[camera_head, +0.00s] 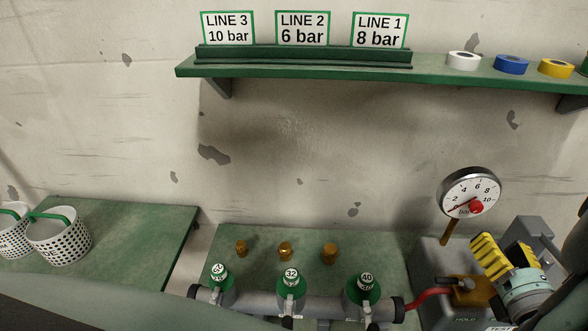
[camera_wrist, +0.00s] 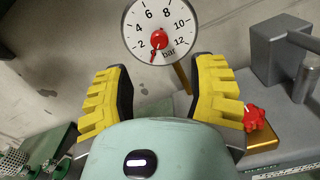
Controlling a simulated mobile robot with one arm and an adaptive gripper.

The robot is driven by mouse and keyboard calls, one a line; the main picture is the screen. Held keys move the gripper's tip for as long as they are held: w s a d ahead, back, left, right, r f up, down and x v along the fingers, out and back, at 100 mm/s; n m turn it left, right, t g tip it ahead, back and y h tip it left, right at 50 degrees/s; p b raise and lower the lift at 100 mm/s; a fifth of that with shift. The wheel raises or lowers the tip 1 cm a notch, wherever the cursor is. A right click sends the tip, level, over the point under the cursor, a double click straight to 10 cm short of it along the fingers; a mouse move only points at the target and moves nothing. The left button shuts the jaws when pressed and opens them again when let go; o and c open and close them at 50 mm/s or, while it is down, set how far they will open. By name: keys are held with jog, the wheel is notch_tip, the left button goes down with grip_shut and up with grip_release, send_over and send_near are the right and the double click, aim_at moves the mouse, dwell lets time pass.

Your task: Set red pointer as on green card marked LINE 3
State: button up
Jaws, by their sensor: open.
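The green-edged card marked LINE 3 (camera_head: 228,30) reads 10 bar and stands at the left of the shelf row. The round white gauge (camera_head: 461,187) stands on a brown stem at the right, with a red knob (camera_head: 476,207) at its centre. The gauge also shows in the wrist view (camera_wrist: 170,27), numbered to 12. Its red pointer (camera_wrist: 153,57) points down and slightly left, below the 2, around the zero end. My gripper (camera_wrist: 157,78) is open and empty, its yellow pads either side of the stem and below the dial in that view. It is at lower right in the head view.
Cards LINE 2 (camera_head: 302,28), 6 bar, and LINE 1 (camera_head: 380,30), 8 bar, share the green shelf (camera_head: 440,72) with tape rolls. Below are green-topped fittings on a grey pipe (camera_head: 325,305). A red star knob (camera_wrist: 255,117) and grey vise-like block (camera_wrist: 282,50) are near the right finger.

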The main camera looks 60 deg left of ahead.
aim_at(478, 210)
jog(key=p+x, duration=0.3)
jog(key=x, duration=0.5)
jog(key=shift+w+a+r, duration=0.1)
jog(key=shift+a+r, duration=0.05)
jog(key=shift+a, duration=0.05)
jog(key=shift+w+a, duration=0.4)
jog(key=shift+a, duration=0.2)
jog(key=shift+d, duration=0.1)
grip_shut()
